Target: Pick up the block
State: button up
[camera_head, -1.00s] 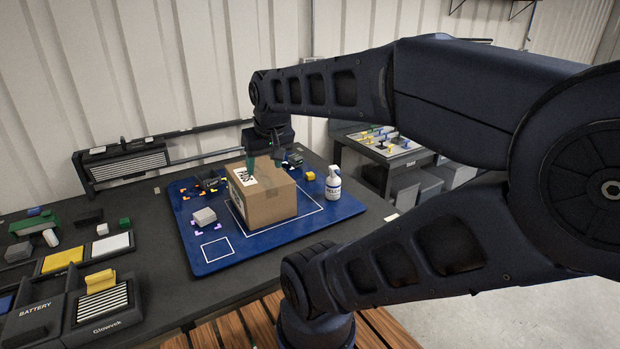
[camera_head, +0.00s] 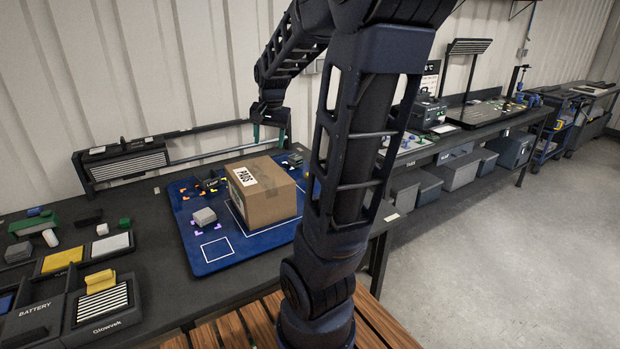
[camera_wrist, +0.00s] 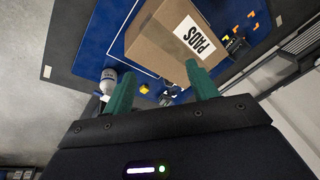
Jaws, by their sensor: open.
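The task's block could be any of several small blocks. A light grey block (camera_head: 204,216) lies on the blue mat (camera_head: 215,267), left of a cardboard box marked PADS (camera_head: 262,195). A yellow block (camera_head: 100,281) sits on a striped tray at the lower left. In the wrist view a small yellow block (camera_wrist: 144,88) shows between my fingers, beyond them, beside the box. My gripper (camera_head: 269,136) is open and empty, raised above the back of the box. Its green fingers also show in the wrist view (camera_wrist: 160,75). My arm hides the mat's right side in the head view.
Green, white and dark blocks (camera_head: 60,225) lie at the table's left. A white bottle (camera_wrist: 108,78) stands near the box in the wrist view. A rack (camera_head: 125,162) stands at the back. A second bench (camera_head: 480,125) is at the right.

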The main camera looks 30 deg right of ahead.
jog(key=w+d+f+m+g+h, duration=0.45)
jog(key=w+d+f+m, duration=0.75)
jog(key=w+d+f, duration=1.1)
jog(key=shift+t, duration=0.45)
jog(key=x, duration=0.5)
jog(key=d+x, duration=0.1)
jog(key=x, duration=0.2)
jog(key=shift+s+d, duration=0.25)
jog(key=shift+s, duration=0.1)
jog(key=c, duration=1.1)
